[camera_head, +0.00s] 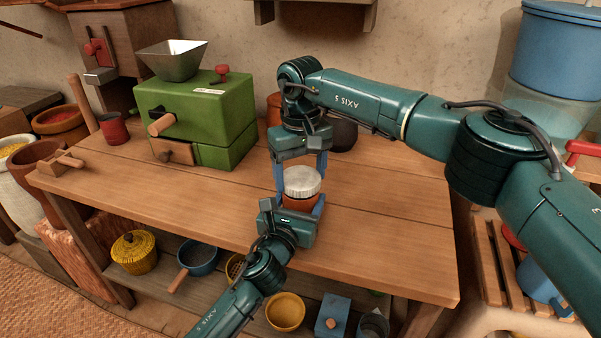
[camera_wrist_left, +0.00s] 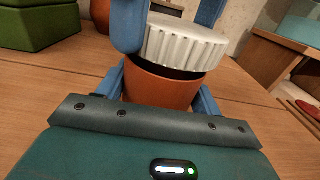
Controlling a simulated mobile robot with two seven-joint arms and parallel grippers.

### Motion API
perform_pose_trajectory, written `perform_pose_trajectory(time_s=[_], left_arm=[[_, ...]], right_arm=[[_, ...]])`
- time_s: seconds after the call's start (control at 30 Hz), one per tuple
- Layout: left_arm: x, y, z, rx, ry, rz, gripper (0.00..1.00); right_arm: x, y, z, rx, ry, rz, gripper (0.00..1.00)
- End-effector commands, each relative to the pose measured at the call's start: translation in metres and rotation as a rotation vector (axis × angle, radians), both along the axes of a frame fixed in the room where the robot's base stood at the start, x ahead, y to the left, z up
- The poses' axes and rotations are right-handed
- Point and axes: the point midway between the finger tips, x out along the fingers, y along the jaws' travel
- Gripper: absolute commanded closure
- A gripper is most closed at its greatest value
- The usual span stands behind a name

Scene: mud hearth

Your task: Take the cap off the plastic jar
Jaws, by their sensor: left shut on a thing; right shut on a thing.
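The plastic jar (camera_head: 298,202) has an orange-brown body and stands upright over the table near its front edge. Its ribbed white cap (camera_head: 302,180) is at the top. My left gripper (camera_head: 298,207) comes from the front and is shut around the jar body (camera_wrist_left: 160,88). My right gripper (camera_head: 300,176) comes from above, with its blue fingers shut on the cap (camera_wrist_left: 184,44). In the left wrist view a dark band shows between the cap and the body; I cannot tell whether the cap is free of the jar.
A green mill (camera_head: 205,125) with a metal hopper stands on the wooden table (camera_head: 390,225) at left. A red cup (camera_head: 114,128) is beside it. Dark and orange pots (camera_head: 343,134) stand behind my right gripper. The table's right side is clear. Bowls and pans fill the shelf below.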

Motion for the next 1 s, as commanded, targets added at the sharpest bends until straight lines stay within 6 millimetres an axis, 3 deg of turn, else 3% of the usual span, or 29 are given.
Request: perform_pose_trajectory(time_s=[0.17, 0.4, 0.63, 0.67, 0.93, 1.0], left_arm=[[0.0, 0.0, -0.001, 0.0, 0.001, 0.0, 0.98], [0.0, 0.0, -0.001, 0.0, 0.001, 0.0, 0.98], [0.0, 0.0, -0.001, 0.0, 0.001, 0.0, 0.98], [0.0, 0.0, -0.001, 0.0, 0.001, 0.0, 0.32], [0.0, 0.0, 0.0, 0.0, 0.001, 0.0, 0.1], [0.0, 0.0, 0.0, 0.0, 0.001, 0.0, 0.09]], right_arm=[[0.001, 0.0, 0.009, 0.0, -0.002, -0.001, 0.55], [0.001, 0.0, 0.038, 0.0, -0.003, -0.001, 0.55], [0.0, 0.0, 0.04, 0.0, 0.0, 0.0, 0.55], [0.0, 0.0, 0.04, 0.0, 0.0, 0.0, 0.55], [0.0, 0.0, 0.04, 0.0, 0.0, 0.0, 0.55], [0.0, 0.0, 0.04, 0.0, 0.0, 0.0, 0.55]])
